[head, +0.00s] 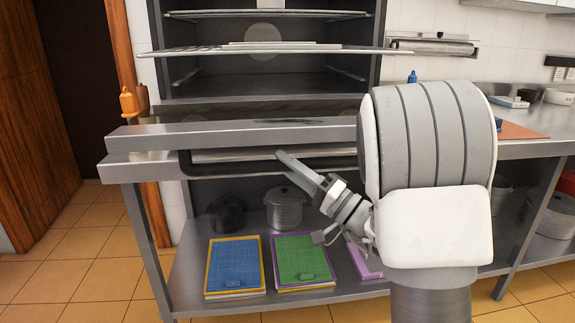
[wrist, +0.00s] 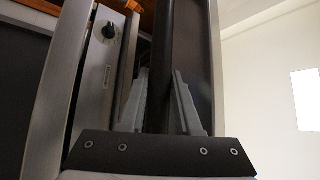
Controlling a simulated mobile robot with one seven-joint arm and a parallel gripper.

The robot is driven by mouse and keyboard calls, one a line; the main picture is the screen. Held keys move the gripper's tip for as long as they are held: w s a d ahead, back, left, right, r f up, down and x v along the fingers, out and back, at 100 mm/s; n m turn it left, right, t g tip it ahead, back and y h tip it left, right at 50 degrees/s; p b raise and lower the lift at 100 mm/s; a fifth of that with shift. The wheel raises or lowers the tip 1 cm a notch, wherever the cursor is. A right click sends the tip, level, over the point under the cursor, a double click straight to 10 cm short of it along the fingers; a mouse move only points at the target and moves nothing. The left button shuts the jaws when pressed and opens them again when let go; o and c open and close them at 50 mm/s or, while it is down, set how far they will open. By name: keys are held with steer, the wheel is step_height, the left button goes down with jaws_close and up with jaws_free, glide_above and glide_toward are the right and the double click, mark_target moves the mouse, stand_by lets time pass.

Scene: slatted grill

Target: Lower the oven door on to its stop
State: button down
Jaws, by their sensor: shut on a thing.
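The oven (head: 265,75) stands open at the back in the head view, with its racks showing. Its door (head: 240,135) is folded down towards me and looks close to level, seen nearly edge-on. A dark handle bar (head: 225,174) runs along the door's near side. My gripper (head: 285,158) is at this bar from the right. In the wrist view the dark handle bar (wrist: 162,60) passes between the two fingers of my gripper (wrist: 160,95), which is shut on it. Whether the door touches its stop cannot be seen.
A lower shelf holds pots (head: 285,206), a blue board (head: 235,264) and a green board (head: 300,259). A worktop (head: 530,150) extends to the right. An orange bottle (head: 128,102) stands left of the oven. Tiled floor is clear at the left.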

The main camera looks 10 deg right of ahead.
steer(key=shift+f, duration=0.6)
steer(key=c, duration=0.6)
jaws_free()
steer(key=shift+w, duration=0.1)
steer(key=shift+r, duration=0.1)
steer(key=v, duration=1.7)
steer(key=shift+s+d, duration=0.2)
steer(key=shift+s, duration=0.05)
steer(key=shift+r, duration=0.15)
